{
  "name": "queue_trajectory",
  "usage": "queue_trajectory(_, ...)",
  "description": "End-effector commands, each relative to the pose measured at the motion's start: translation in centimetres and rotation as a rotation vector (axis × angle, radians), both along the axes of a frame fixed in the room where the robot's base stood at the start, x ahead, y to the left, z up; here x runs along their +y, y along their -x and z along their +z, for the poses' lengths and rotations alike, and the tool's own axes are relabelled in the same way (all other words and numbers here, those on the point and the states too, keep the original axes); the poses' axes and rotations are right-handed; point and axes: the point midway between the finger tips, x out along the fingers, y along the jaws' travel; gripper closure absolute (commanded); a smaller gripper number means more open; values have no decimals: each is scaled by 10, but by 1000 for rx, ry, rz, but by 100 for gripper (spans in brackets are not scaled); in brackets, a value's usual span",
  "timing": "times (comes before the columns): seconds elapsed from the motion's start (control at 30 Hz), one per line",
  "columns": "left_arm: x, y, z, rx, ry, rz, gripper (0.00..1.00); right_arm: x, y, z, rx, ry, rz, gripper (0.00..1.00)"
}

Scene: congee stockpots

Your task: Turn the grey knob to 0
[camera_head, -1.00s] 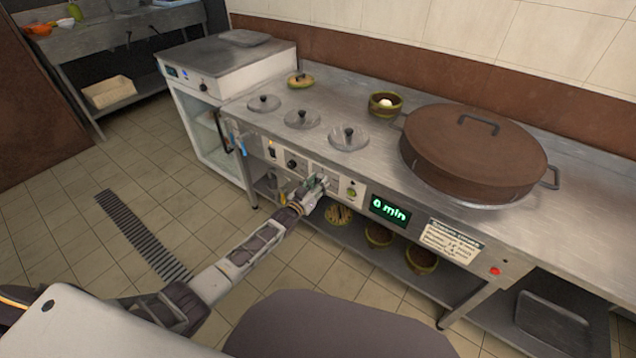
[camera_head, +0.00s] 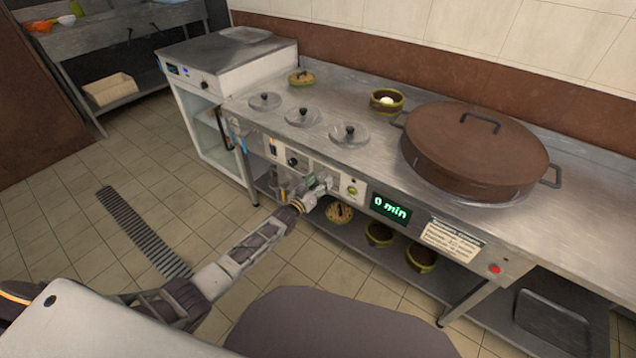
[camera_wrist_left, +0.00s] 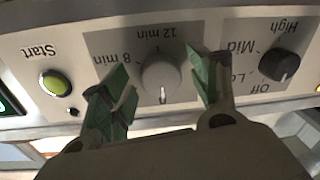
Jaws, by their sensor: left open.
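The grey knob (camera_wrist_left: 161,78) is on the front panel, with "8 min" and "12 min" printed around it upside down in the left wrist view. Its pale mark points to the bottom of that view. My left gripper (camera_wrist_left: 163,82) is open, one finger on each side of the knob; I cannot tell whether either touches it. In the head view my left gripper (camera_head: 324,186) is at the counter's front panel and hides the knob. The green display (camera_head: 390,208) reads "0 min". My right gripper is not in view.
A black heat knob (camera_wrist_left: 280,66) and a green Start button (camera_wrist_left: 55,83) flank the grey knob. A large brown-lidded pot (camera_head: 475,150) and several small lids sit on the steel counter (camera_head: 370,100). Bowls stand on the shelf below.

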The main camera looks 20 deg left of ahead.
Motion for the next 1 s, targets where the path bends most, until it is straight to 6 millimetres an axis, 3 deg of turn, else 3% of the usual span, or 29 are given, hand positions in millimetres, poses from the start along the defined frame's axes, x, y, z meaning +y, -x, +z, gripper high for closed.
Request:
queue_trajectory(0.37, 3, 10, 0, 0, 0, 0, 39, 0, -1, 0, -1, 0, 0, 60)
queue_trajectory(1.0, 16, 58, 0, 0, 1, 0, 39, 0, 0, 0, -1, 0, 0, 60)
